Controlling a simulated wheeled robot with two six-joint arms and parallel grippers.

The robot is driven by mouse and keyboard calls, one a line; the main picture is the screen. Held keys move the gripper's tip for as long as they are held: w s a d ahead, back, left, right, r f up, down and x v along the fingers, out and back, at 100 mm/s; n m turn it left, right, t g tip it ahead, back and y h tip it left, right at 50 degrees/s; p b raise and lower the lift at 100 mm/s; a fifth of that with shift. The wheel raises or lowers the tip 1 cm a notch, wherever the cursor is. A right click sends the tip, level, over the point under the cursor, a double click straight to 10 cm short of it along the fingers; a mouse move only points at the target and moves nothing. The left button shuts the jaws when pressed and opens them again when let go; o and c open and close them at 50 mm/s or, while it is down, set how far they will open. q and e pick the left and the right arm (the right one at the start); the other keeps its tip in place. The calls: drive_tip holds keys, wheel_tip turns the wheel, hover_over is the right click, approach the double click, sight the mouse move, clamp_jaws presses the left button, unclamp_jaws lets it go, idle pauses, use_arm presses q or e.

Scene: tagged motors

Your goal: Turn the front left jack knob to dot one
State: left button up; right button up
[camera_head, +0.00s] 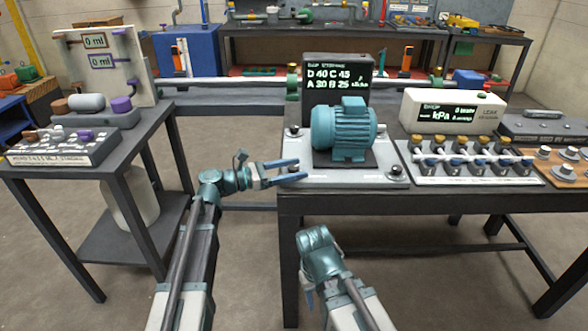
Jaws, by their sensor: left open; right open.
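A teal motor (343,130) sits on a dark pad on a pale grey plate (325,178). Black jack knobs show at the plate's front right corner (396,170) and back left corner (294,130). The front left knob cannot be made out clearly; my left gripper is at that corner. My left gripper (301,169) is open, its two blue fingers pointing right at the plate's left edge. I cannot tell whether it touches anything. My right gripper (307,292) is low in front of the table, mostly hidden by its own wrist. Dots on the knobs are too small to see.
A black display (338,72) with green letters and numbers stands behind the motor. A rack of blue and dark knobs (470,160) and a white meter box (452,112) are right of the plate.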

use_arm(q)
drive_tip(key=shift+d, duration=0.15)
clamp_jaws()
idle(0.4)
drive_tip(key=shift+t, duration=0.3)
